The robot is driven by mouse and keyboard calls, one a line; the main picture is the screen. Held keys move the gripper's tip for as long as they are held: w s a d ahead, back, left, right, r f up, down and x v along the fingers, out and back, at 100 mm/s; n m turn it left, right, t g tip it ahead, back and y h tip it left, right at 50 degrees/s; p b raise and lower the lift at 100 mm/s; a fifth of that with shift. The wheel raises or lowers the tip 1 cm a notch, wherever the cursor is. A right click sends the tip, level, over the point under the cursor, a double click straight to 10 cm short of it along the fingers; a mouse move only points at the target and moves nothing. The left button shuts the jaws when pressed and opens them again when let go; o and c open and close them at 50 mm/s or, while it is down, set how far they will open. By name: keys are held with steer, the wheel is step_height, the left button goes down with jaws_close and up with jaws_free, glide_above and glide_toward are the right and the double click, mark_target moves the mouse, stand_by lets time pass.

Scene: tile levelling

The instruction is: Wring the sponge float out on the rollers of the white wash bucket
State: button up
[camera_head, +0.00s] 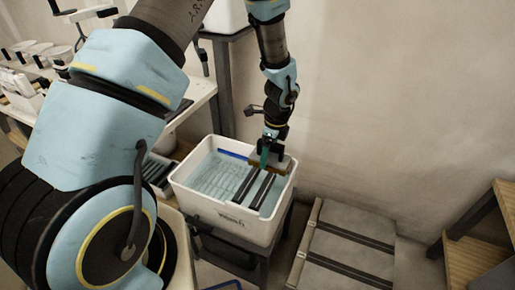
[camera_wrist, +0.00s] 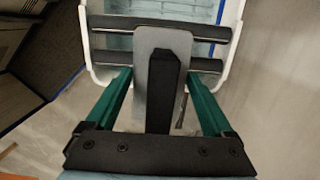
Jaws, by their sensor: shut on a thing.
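The white wash bucket (camera_head: 225,213) stands in the middle of the head view, with pale blue water in its left part. Two dark rollers (camera_head: 262,188) lie across its right part; in the wrist view the rollers (camera_wrist: 205,66) run side to side. My gripper (camera_head: 266,157) is shut on the sponge float (camera_head: 280,163), a grey plate with a tan sponge edge below. In the wrist view the float (camera_wrist: 184,44) shows its grey back and black handle between my green fingers.
The bucket sits on a dark stand (camera_head: 268,262) near the wall. A grey panel with dark strips (camera_head: 345,250) lies to the right, beside wooden steps (camera_head: 475,250). A white bench with pots (camera_head: 40,55) is at the left.

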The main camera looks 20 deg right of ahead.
steer(key=shift+f+b, duration=2.1)
steer(key=shift+f, duration=0.7)
steer(key=shift+f+b, duration=0.35)
steer(key=shift+f, duration=0.2)
steer(key=shift+w+a, duration=0.1)
